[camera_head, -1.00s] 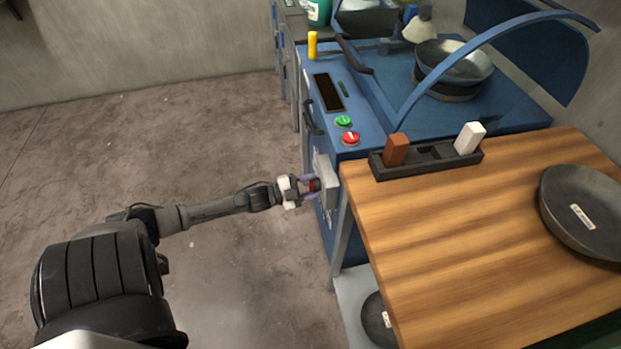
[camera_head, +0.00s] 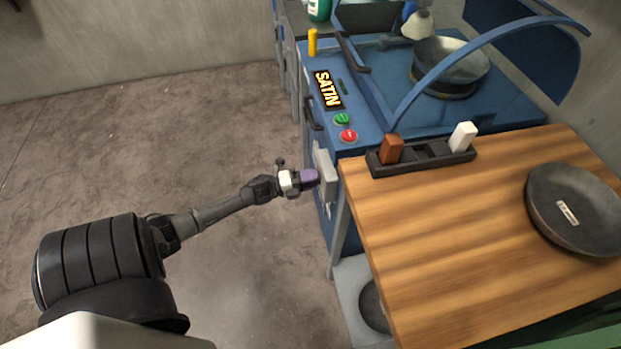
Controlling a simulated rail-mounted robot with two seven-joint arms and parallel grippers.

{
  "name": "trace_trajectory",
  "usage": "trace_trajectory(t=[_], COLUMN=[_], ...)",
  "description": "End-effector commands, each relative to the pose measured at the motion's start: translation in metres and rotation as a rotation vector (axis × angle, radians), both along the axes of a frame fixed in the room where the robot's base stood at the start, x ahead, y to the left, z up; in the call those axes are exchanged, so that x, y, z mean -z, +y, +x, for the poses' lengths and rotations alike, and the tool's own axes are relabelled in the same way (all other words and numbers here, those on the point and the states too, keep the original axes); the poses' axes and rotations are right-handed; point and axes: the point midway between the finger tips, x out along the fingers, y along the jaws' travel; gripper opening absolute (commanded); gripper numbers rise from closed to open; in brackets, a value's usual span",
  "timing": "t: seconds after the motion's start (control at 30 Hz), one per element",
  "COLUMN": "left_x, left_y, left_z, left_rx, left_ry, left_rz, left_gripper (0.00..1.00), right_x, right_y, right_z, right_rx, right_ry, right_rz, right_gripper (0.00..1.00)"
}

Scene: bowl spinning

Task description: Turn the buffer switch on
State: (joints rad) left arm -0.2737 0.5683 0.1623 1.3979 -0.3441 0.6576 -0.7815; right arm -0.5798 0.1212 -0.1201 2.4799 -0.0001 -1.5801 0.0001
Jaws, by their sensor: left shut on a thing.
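The buffer switch is a grey box (camera_head: 326,176) on the front side of the blue machine (camera_head: 367,134), beside the wooden table's corner. My left gripper (camera_head: 311,177) is at the box's left face, shut on the switch's knob. The fingers are turned so that one covers the other, and they hide the knob. The machine's display (camera_head: 327,90) is lit and reads "SATIN". Below it are a green button (camera_head: 342,119) and a red button (camera_head: 348,136). My right gripper is not in view.
The wooden table (camera_head: 450,230) stands close to the right of the switch. It holds a dark rack (camera_head: 425,157) with a brown block (camera_head: 391,149) and a white block (camera_head: 463,137), and a grey bowl (camera_head: 575,208). Open floor (camera_head: 150,150) lies to the left.

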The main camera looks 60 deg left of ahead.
Motion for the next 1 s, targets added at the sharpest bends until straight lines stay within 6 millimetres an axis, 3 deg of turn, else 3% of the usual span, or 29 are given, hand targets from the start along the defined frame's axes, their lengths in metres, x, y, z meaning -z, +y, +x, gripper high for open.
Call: trace_trajectory(t=[0.8,0.83,1.0], left_x=[0.0035,0.0035,0.0025], left_y=[0.0005,0.0005,0.0003], left_z=[-0.0011,-0.0011,-0.0009], left_rx=[-0.003,-0.003,-0.002], left_ry=[-0.022,-0.022,-0.024], left_rz=[0.099,0.099,0.097], left_gripper=[0.23,0.48,0.65], right_x=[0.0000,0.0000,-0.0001], right_y=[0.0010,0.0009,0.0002], right_z=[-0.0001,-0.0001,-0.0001], right_rx=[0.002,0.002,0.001], right_ry=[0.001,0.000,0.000], right_rz=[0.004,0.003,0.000], right_gripper=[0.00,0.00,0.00])
